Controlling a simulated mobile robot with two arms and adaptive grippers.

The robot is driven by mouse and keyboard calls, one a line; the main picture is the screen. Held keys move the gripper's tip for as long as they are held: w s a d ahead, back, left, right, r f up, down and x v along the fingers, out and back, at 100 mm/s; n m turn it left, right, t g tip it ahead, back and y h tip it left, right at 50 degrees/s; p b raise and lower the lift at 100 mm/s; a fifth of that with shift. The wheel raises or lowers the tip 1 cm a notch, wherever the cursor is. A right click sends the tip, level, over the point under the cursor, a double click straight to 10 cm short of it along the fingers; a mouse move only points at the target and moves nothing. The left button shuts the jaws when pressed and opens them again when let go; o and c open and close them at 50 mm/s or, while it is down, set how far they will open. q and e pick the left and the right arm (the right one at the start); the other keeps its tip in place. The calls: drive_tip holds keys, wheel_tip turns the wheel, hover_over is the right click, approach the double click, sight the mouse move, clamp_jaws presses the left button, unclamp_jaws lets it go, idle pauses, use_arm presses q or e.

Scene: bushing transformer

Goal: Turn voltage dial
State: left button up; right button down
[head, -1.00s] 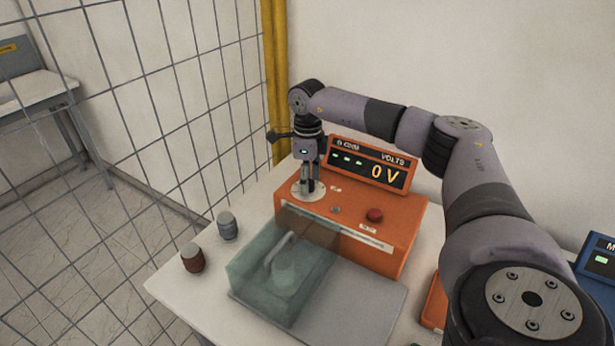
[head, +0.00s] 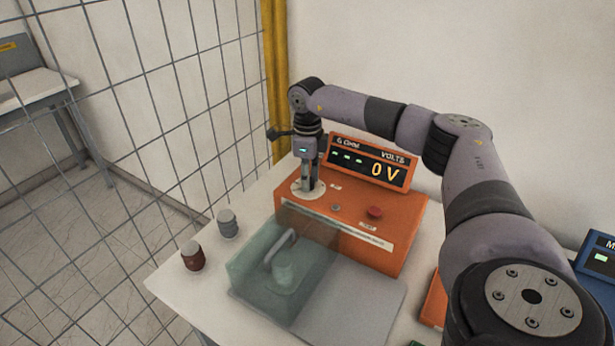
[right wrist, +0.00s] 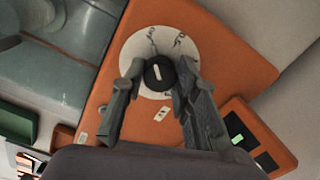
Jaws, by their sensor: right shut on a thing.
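The voltage dial is a black knob with a white mark (right wrist: 157,74) on a round white scale plate (head: 300,193), which also shows in the right wrist view (right wrist: 135,50). It sits on the left of the top of an orange test unit (head: 350,215). My right gripper (head: 308,190) points straight down over the plate. In the right wrist view its two fingers (right wrist: 158,82) are closed on the knob's two sides. In the head view the knob is hidden by the fingers. The unit's display (head: 369,163) reads 0 V. My left gripper is not in view.
A clear greenish cover (head: 262,272) stands in front of the unit. A red button (head: 375,212) is on the unit's top. A grey jar (head: 228,224) and a brown jar (head: 192,256) stand at the table's left. A wire mesh fence (head: 130,130) is further left.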

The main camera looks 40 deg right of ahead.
drive_tip(key=shift+m, duration=0.4)
drive_tip(key=m, duration=0.2)
drive_tip(key=shift+m, duration=0.4)
drive_tip(key=m, duration=0.3)
drive_tip(key=shift+r+m+p, duration=0.1)
drive_tip(key=shift+m+p, duration=0.3)
drive_tip(key=m, duration=0.4)
drive_tip(key=shift+d, duration=0.1)
drive_tip(key=m+p, duration=0.1)
drive_tip(key=m, duration=0.8)
drive_tip(key=shift+d+r+m+p, duration=0.1)
drive_tip(key=shift+m+p, duration=0.2)
drive_tip(key=shift+p, duration=0.1)
drive_tip(key=m+p, duration=0.1)
drive_tip(key=m, duration=0.4)
drive_tip(key=shift+m, duration=0.3)
